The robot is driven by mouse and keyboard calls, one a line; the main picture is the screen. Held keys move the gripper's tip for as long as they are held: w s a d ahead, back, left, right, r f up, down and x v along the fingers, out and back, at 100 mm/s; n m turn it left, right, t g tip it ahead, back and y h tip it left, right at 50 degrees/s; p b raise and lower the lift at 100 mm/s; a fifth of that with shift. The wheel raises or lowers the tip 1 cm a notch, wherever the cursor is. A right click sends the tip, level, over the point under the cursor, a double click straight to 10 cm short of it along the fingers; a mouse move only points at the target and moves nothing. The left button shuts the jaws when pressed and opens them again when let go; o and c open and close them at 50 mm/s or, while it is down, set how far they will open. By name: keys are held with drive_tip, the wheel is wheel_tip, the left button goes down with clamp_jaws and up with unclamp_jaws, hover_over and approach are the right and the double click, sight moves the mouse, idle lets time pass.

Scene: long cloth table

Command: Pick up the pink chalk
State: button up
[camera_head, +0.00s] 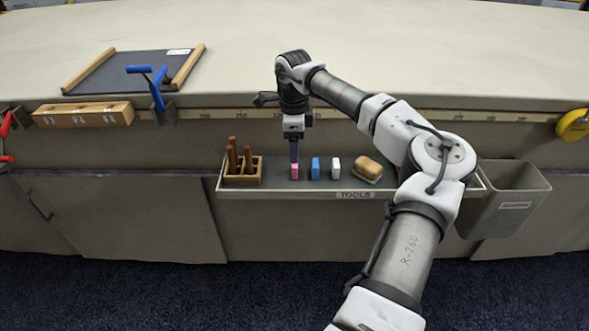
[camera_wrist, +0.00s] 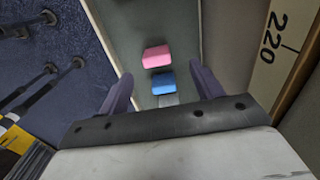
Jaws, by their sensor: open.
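The pink chalk (camera_head: 295,171) stands on the tool tray (camera_head: 275,192) on the front of the table, left of the blue chalk (camera_head: 315,168) and the white chalk (camera_head: 336,168). My gripper (camera_head: 294,158) points down just above the pink chalk and hides its top in the head view. In the wrist view my gripper (camera_wrist: 160,76) is open and empty, with one finger on each side. There the pink chalk (camera_wrist: 156,56) lies just beyond the fingertips, and the blue chalk (camera_wrist: 163,83) appears between the fingers. The white chalk (camera_wrist: 168,100) is mostly hidden by the gripper body.
A wooden holder (camera_head: 242,172) with brown sticks stands left of the chalks. A tan eraser-like block (camera_head: 367,168) sits to their right. A grey bin (camera_head: 503,200) hangs right of the tray. A marked ruler strip (camera_wrist: 277,55) runs along the table edge above.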

drive_tip(key=shift+s+d+f, duration=0.1)
drive_tip(key=shift+s+f, duration=0.05)
drive_tip(key=shift+f, duration=1.55)
drive_tip(key=shift+s+f, duration=0.15)
drive_tip(key=shift+f, duration=1.5)
drive_tip(key=c, duration=1.1)
drive_tip(key=shift+o, duration=0.2)
drive_tip(key=shift+r, duration=0.1)
wheel_tip(320, 180, up, 20)
drive_tip(key=o, duration=0.4)
drive_tip(key=c, duration=0.3)
